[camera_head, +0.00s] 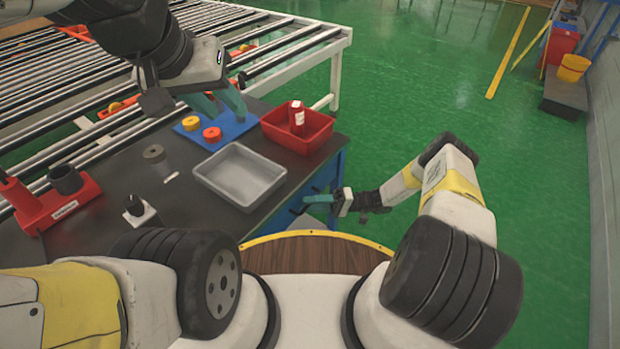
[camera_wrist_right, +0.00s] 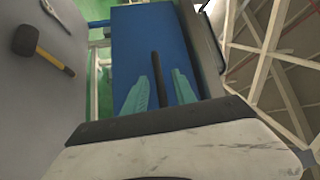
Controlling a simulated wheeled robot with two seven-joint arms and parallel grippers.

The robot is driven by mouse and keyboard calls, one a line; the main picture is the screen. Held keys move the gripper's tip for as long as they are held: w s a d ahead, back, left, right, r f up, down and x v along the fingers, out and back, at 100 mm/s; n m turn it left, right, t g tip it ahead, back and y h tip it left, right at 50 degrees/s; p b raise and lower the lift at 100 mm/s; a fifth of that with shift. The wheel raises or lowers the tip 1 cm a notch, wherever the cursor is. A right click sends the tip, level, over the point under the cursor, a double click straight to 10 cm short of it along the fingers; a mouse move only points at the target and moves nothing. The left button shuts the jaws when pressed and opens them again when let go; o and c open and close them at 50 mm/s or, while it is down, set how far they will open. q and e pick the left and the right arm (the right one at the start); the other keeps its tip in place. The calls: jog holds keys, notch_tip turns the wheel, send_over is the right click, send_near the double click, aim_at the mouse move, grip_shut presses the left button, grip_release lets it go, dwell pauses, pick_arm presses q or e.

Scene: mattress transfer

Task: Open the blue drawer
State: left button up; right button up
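The blue drawer front (camera_wrist_right: 140,40) fills the middle of the right wrist view. A dark bar handle (camera_wrist_right: 158,75) stands out from it. In the head view the blue cabinet side (camera_head: 327,174) shows under the dark worktop. My right gripper (camera_head: 318,199) is at this blue side; in the wrist view its teal fingers (camera_wrist_right: 162,88) lie on either side of the handle, with a narrow gap showing by the right finger. Firm contact cannot be seen. My left gripper (camera_head: 219,104) is open and empty above the blue mat (camera_head: 235,126), far from the drawer.
Yellow (camera_head: 191,123) and red (camera_head: 212,134) round parts lie on the mat. Green floor (camera_head: 430,90) is clear to the right.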

jog(key=shift+a, duration=0.2)
grip_shut()
dwell(1.3)
